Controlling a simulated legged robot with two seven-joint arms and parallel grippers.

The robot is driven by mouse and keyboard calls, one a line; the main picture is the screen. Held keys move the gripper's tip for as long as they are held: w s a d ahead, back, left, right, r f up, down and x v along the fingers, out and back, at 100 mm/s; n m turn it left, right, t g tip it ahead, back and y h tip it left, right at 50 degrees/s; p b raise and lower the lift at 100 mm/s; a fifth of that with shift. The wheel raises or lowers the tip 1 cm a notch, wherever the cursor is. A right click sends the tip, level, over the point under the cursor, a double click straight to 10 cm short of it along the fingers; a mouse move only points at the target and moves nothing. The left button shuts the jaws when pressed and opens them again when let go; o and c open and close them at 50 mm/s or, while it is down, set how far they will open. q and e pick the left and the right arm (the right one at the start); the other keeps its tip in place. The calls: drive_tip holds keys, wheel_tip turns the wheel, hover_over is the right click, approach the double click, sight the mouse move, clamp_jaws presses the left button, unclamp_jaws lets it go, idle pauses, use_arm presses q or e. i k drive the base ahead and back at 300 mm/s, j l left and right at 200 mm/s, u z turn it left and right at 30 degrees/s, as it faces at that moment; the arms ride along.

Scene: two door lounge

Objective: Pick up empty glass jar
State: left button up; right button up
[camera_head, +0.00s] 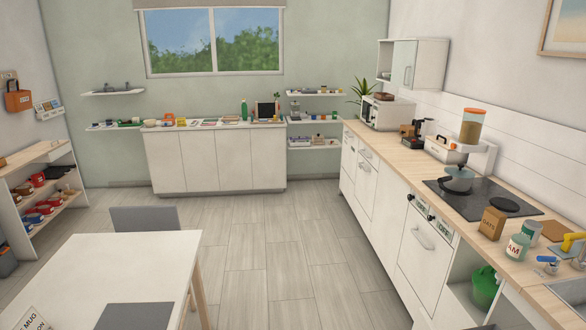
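A pale jar-like container (517,247) with red letters reading "AM" stands upright on the wooden counter (470,205) at the right. I cannot tell whether it is glass or empty. A grey-green can-like container (532,231) stands just behind it, and a brown box (491,223) stands to its left. No other thing can be made out clearly as an empty glass jar; items on the far cabinet and shelves are too small to tell. Neither of my grippers is in view.
A white table (110,270) with a grey chair (145,218) fills the lower left. A shoe shelf (45,190) stands at the left wall. The grey floor (270,245) between table and counter is clear.

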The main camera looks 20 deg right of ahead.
sight(519, 244)
drive_tip(key=i+l+z, duration=0.35)
drive_tip(key=i+z, duration=0.15)
drive_tip(key=i, duration=0.3)
drive_tip(key=i+z, duration=0.5)
drive_tip(key=i, duration=0.3)
drive_tip(key=i+j+z, duration=0.3)
drive_tip(key=i+z, duration=0.2)
drive_tip(key=i, duration=0.35)
